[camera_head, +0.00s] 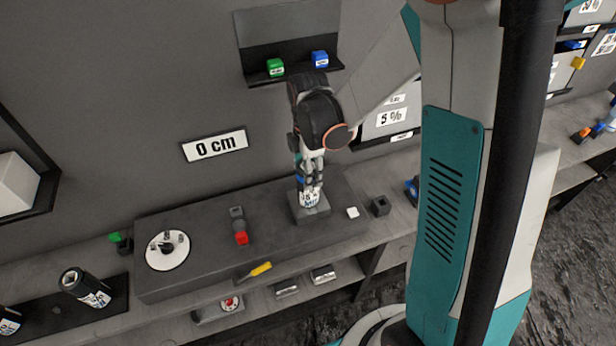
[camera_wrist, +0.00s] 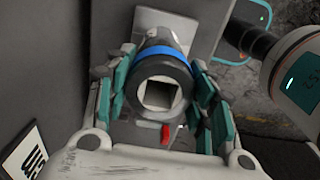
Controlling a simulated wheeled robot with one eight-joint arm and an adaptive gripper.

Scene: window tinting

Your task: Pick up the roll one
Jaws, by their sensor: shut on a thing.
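A roll (camera_head: 309,198) with a white label and a blue band stands upright at a dark square base (camera_head: 320,213) on the grey bench. My gripper (camera_head: 307,176) reaches down from above and is shut on this roll. In the wrist view, the roll (camera_wrist: 160,68) shows its dark end with a square hole, and the teal-padded fingers of my gripper (camera_wrist: 162,88) are on either side of it. I cannot tell whether the roll touches the base. Another dark labelled roll (camera_head: 86,288) sits at the lower left, with part of a further roll (camera_head: 8,321) at the edge.
A white round plate with a fixture (camera_head: 167,251), a red-tipped tool (camera_head: 240,238) and a yellow-handled tool (camera_head: 258,270) are to the left. A small white block (camera_head: 352,213) and a dark cube (camera_head: 380,206) are to the right. A wall shelf (camera_head: 294,77) holds green and blue blocks.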

